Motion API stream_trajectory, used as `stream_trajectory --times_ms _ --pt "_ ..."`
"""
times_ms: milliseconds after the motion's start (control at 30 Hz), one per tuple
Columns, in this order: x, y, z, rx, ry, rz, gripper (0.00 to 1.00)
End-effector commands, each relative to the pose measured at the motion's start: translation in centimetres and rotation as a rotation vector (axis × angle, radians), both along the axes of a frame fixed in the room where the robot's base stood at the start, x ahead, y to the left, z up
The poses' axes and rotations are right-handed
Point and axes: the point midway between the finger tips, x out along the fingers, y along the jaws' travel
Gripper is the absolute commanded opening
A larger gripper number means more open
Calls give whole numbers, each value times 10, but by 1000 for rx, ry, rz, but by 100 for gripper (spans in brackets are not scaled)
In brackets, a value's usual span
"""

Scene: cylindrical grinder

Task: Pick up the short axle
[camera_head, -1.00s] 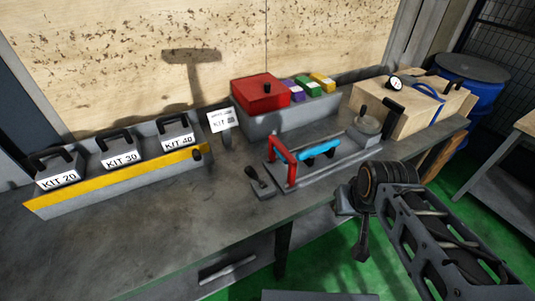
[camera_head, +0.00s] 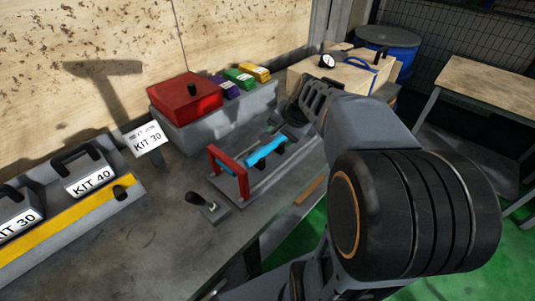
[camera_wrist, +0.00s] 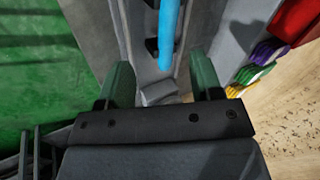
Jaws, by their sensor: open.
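A bright blue cylindrical bar (camera_head: 265,151), the only axle-like part I can make out, lies on dark supports in a grey fixture (camera_head: 246,196) on the bench. One end points toward a red frame (camera_head: 229,172) at the fixture's left. In the wrist view, the blue bar (camera_wrist: 168,35) runs down from the top edge, and its near end lies between the lines of my two fingers. My gripper (camera_wrist: 161,75) is open and empty, with green fingers apart on either side.
A red box (camera_head: 184,100) with purple, green and yellow blocks (camera_head: 238,78) stands behind the fixture. A small lever (camera_head: 208,206) sits in front. A wooden box (camera_head: 330,73) stands at back right.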

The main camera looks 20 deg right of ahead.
Motion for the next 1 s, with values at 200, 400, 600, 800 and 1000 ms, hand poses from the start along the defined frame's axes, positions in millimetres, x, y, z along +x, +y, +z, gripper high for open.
stream_trajectory --times_ms 200,400,600,800,1000 --pt "31 -32 -26 117 -10 -186 60" --pt "49 -28 -56 126 -11 -200 60" --pt "61 -24 -78 122 -13 -199 60" --pt "65 -22 -86 121 -14 -199 60" --pt "78 -18 -107 122 -11 -199 60"
